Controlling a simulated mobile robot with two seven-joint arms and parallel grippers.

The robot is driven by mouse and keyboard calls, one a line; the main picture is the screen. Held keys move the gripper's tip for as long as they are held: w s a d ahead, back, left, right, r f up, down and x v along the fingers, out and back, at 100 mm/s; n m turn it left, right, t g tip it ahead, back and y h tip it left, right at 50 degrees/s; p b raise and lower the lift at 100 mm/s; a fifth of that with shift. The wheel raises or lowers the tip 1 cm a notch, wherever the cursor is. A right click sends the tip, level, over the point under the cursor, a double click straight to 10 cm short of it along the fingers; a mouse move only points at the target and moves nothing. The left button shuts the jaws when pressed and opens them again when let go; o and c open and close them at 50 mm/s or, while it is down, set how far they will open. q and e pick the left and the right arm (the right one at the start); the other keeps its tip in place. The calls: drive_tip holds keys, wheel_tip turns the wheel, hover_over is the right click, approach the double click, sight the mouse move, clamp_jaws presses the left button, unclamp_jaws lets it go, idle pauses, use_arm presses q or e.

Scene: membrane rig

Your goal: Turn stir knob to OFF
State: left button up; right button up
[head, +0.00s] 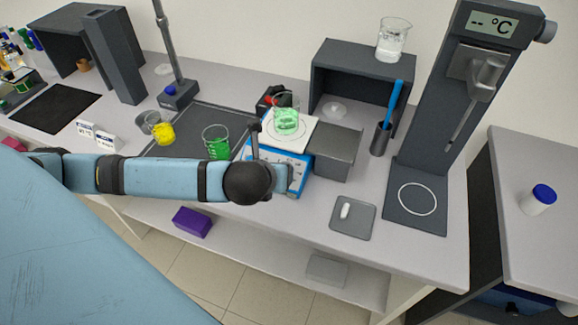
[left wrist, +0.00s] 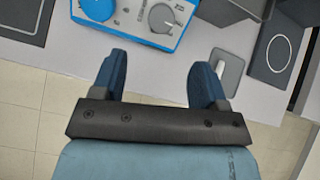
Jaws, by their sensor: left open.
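The blue stirrer hotplate (head: 297,178) stands on the bench with a beaker of green liquid (head: 286,121) on its white top. Its front is partly hidden behind my left gripper (head: 284,180) in the head view. In the left wrist view, the blue front panel (left wrist: 130,37) carries two round knobs, a left knob (left wrist: 97,8) and a right knob (left wrist: 162,18). Their labels are too small to read, so I cannot tell which is the stir knob. My left gripper (left wrist: 158,62) is open and empty, with its fingertips apart from the panel and below the knobs. My right gripper is not in view.
A grey block (head: 338,153) stands against the hotplate's right side. A small pad with a white stir bar (head: 345,211) lies further right. A green beaker (head: 215,142) and a yellow beaker (head: 163,133) stand left. The bench's front edge is close below.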

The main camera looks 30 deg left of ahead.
use_arm(q)
drive_tip(key=x, duration=1.1)
drive_tip(key=shift+w, duration=0.1)
drive_tip(key=c, duration=0.9)
